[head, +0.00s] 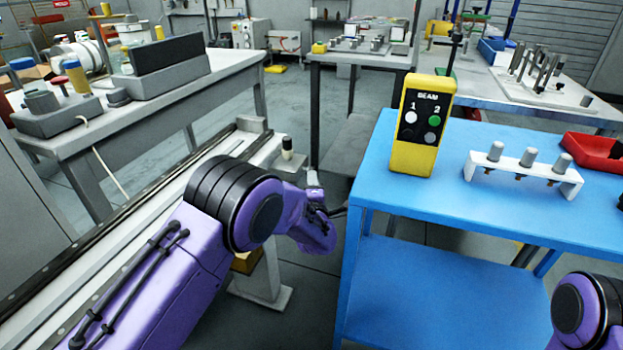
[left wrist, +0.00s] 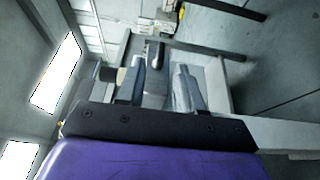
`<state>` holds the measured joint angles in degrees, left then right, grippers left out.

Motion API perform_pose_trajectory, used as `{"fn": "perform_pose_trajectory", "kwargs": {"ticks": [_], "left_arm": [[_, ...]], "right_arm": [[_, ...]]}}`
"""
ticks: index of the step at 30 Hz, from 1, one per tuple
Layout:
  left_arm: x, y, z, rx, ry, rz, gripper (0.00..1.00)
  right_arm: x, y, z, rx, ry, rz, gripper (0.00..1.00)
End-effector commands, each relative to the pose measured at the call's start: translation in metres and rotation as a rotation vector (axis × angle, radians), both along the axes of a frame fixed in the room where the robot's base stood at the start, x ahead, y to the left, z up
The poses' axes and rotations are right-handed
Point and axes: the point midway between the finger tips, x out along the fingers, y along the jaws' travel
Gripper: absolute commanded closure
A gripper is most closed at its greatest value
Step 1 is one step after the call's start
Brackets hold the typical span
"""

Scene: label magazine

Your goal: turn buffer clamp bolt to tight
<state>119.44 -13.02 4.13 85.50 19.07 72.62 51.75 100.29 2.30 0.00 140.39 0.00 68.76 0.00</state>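My left gripper (head: 335,212) is at the end of the purple arm, between the rail bench and the blue table; its fingers are mostly hidden behind the wrist. In the left wrist view the left gripper (left wrist: 157,88) has its two grey fingers apart. A grey block with a dark rounded top (left wrist: 155,52) shows in line with the gap; I cannot tell whether the fingers touch it. A small post with a black knob (head: 287,147) stands at the bench's far end. I cannot tell for sure which part is the buffer clamp bolt. My right gripper is out of view.
A long rail bench (head: 95,260) runs along the left. Grey floor shows between bench and table.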

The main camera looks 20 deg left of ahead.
Motion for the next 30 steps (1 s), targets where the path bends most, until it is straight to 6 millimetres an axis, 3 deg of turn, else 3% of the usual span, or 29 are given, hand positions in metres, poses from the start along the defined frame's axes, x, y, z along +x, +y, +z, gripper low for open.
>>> {"fn": "perform_pose_trajectory", "kwargs": {"ticks": [6,17,18,21,26,30], "left_arm": [[0.039,0.015,-0.002,-0.003,0.000,0.002,0.64],[0.049,0.019,-0.001,-0.002,0.002,0.000,0.64],[0.049,0.019,-0.001,-0.002,0.002,0.000,0.67],[0.049,0.019,0.000,-0.002,0.002,0.000,1.00],[0.049,0.019,-0.001,-0.002,0.000,0.001,1.00],[0.049,0.019,-0.010,-0.004,-0.055,0.001,1.00]], "right_arm": [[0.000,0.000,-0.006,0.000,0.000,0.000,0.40],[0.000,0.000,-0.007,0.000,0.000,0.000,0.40],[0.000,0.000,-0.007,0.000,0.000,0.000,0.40],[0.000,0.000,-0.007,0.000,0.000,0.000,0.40],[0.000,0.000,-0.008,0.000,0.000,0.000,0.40],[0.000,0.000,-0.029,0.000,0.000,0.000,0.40]]}}
